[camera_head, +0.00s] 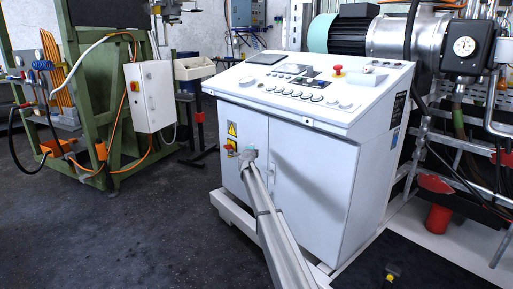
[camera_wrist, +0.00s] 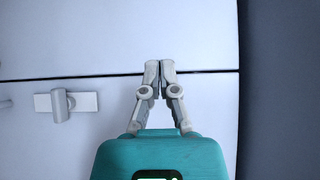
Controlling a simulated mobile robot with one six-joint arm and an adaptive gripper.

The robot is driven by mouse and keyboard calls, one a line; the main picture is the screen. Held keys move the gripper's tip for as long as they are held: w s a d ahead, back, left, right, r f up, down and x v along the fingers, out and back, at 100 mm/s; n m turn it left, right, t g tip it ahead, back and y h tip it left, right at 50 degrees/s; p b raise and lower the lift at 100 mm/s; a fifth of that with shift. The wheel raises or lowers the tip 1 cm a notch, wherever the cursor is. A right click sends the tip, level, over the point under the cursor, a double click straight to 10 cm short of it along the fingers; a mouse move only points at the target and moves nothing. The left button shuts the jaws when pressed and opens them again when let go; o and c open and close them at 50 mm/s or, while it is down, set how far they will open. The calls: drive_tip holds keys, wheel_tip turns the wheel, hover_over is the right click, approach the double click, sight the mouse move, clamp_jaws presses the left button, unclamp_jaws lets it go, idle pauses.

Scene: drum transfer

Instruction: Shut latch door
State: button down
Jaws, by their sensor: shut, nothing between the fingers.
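The white cabinet (camera_head: 300,150) has two front doors, a left door (camera_head: 229,172) and a right door (camera_head: 310,190). In the wrist view a thin dark seam (camera_wrist: 105,77) runs between the door panels, and they look about flush. A grey latch handle (camera_wrist: 61,106) sits on a pale plate (camera_wrist: 88,101) at left in the wrist view, beside the seam. My gripper (camera_wrist: 160,66) is shut and empty, its fingertips over the seam, right of the latch. In the head view my gripper (camera_head: 248,154) is at the cabinet front; whether it touches is unclear. My arm hides part of the doors there.
A sloped control panel (camera_head: 310,85) with buttons and a red knob tops the cabinet. A yellow warning label (camera_head: 231,129) is on the left door. A green frame (camera_head: 85,100) with a white box stands at left. Dark floor (camera_head: 150,230) between is clear.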

drive_tip(key=s+a, duration=0.6)
drive_tip(key=a, duration=0.1)
drive_tip(key=shift+s+a, duration=0.15)
idle(0.3)
drive_tip(key=s+d+f+n+g+y, duration=0.1)
drive_tip(key=s+d+f+n+g, duration=0.7)
drive_tip(key=s, duration=1.3)
drive_tip(key=s+d+f+n+g, duration=0.45)
drive_tip(key=s+d, duration=0.65)
drive_tip(key=s, duration=0.9)
drive_tip(key=s+d+f+n+g+y, duration=0.1)
drive_tip(key=s+d+f+n+g, duration=0.7)
drive_tip(key=s, duration=1.3)
wheel_tip(320, 180, up, 37)
drive_tip(key=d+m+t+p, duration=0.1)
drive_tip(key=d+t+p, duration=0.1)
drive_tip(key=p, duration=3.2)
drive_tip(key=shift+s+d+p, duration=0.2)
drive_tip(key=shift+s+p, duration=0.1)
drive_tip(key=shift+p, duration=0.1)
